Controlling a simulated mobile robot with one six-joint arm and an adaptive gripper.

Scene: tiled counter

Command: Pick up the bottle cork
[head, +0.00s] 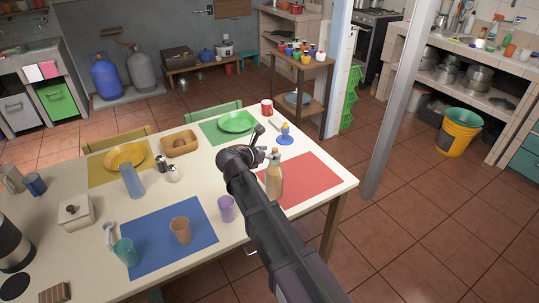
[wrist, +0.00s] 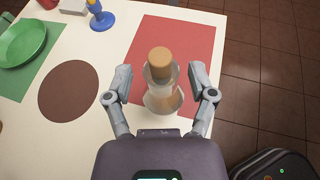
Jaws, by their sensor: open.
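A tan bottle cork (wrist: 160,56) sits in the neck of a clear glass bottle (wrist: 162,96) in the wrist view. The bottle stands upright by the red placemat, and in the head view it (head: 274,182) shows just right of my arm. My gripper (wrist: 160,76) is open, with one finger on each side of the cork and bottle neck in the picture. Gaps show on both sides, and nothing is held. I cannot tell the exact height of the fingertips against the cork.
The red placemat (head: 305,180) lies near the table's right edge. A purple cup (head: 226,208) and a brown cup (head: 180,231) stand left of my arm. A brown round mat (wrist: 68,91) lies left.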

